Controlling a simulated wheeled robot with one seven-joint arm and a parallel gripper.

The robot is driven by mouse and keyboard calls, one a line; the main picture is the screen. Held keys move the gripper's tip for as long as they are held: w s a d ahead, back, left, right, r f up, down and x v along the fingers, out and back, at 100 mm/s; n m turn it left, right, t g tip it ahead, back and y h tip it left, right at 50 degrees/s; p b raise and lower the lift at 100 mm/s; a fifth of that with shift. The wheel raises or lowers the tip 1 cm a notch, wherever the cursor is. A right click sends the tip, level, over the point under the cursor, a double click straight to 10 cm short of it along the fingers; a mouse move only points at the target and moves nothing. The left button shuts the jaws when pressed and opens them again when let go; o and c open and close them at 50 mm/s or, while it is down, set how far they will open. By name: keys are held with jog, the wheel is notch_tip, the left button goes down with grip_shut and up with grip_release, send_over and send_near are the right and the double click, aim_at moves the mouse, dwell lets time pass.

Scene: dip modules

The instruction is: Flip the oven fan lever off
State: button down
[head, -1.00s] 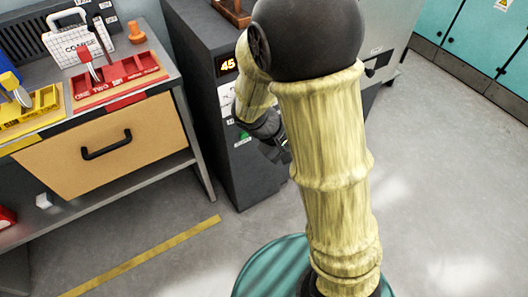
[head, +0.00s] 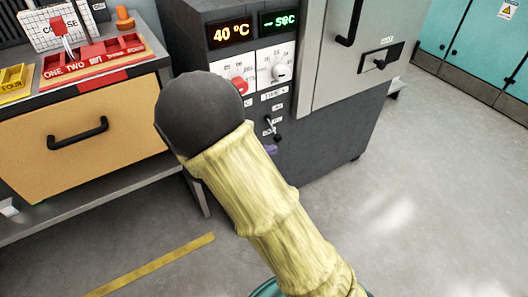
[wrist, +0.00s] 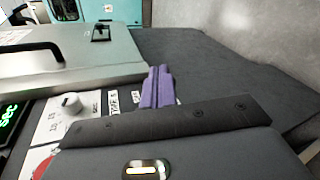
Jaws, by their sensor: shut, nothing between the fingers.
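The oven (head: 340,125) is a dark grey cabinet with a pale door. A black plate with a small dark lever (head: 380,61) sits on its pale front, under a label too small to read. The same plate and lever show at the top of the wrist view (wrist: 101,33). I cannot confirm that this is the fan lever. My gripper's purple fingers (wrist: 158,86) are shut and empty, beside the timer labels and away from that plate. In the head view, a purple bit (head: 270,149) shows low by the oven front; my arm hides much there.
Oven displays (head: 232,33) read 40 °C and "- sec". A red knob (head: 239,86) and a white knob (head: 281,72) sit below. The door handle (head: 349,22) juts out. A bench with a drawer (head: 80,135) stands left. The floor at right is clear.

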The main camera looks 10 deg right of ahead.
jog(key=w+a+f+n+t+b, duration=0.2)
jog(key=w+a+f+t+b, duration=0.2)
jog(key=a+f+b, duration=0.1)
jog(key=shift+a+f+t+h+b, duration=0.35)
jog(key=shift+a+b, duration=0.3)
jog(key=shift+a, duration=0.35)
jog(key=shift+r, duration=0.1)
jog(key=b, duration=0.4)
send_near(274, 131)
jog(key=w+d+f, duration=0.3)
jog(key=w+d, duration=0.1)
jog(key=shift+w+r, duration=0.15)
jog(key=shift+w, duration=0.15)
